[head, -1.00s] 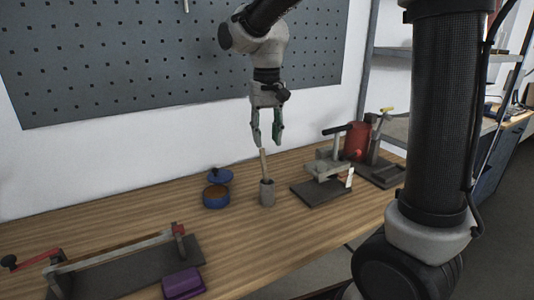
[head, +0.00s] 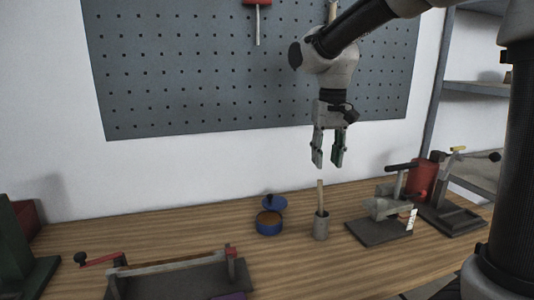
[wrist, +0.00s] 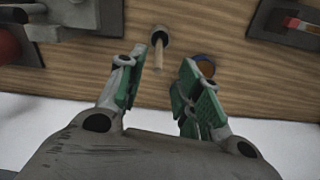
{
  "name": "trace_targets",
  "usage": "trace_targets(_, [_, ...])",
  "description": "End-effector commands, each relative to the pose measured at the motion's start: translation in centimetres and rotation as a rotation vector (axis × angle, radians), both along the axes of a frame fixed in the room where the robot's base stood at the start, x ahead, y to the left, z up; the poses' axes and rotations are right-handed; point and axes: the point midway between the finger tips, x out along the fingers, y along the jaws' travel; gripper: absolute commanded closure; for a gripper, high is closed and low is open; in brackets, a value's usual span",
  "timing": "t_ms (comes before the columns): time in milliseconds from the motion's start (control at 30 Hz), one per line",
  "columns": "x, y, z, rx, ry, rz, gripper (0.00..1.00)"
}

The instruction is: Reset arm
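My gripper (head: 328,163) hangs pointing down above the workbench, in front of the white wall. Its two green-padded fingers are apart with nothing between them; they also show open in the wrist view (wrist: 158,88). Below the fingertips, apart from them, a small grey cup (head: 321,229) stands on the bench with a wooden stick (head: 320,195) upright in it. In the wrist view the stick (wrist: 158,58) and cup lie beyond the fingers. Left of the cup is a blue round tin (head: 268,224), open, with brown contents and its blue lid behind.
The wooden bench (head: 180,228) carries a clamp-like fixture (head: 385,212) and a red cylinder (head: 422,180) at right. A long grey fixture with a red handle (head: 180,265) is at front left. A green object (head: 22,240) stands far left. A pegboard (head: 200,70) is behind.

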Motion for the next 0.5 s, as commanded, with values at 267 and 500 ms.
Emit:
trace_targets(267, [-8.9,-6.2,-2.0,0.014,-0.069,0.152,0.65])
trace_targets(500, [-17.3,-12.0,-2.5,0.018,-0.217,0.093,0.65])
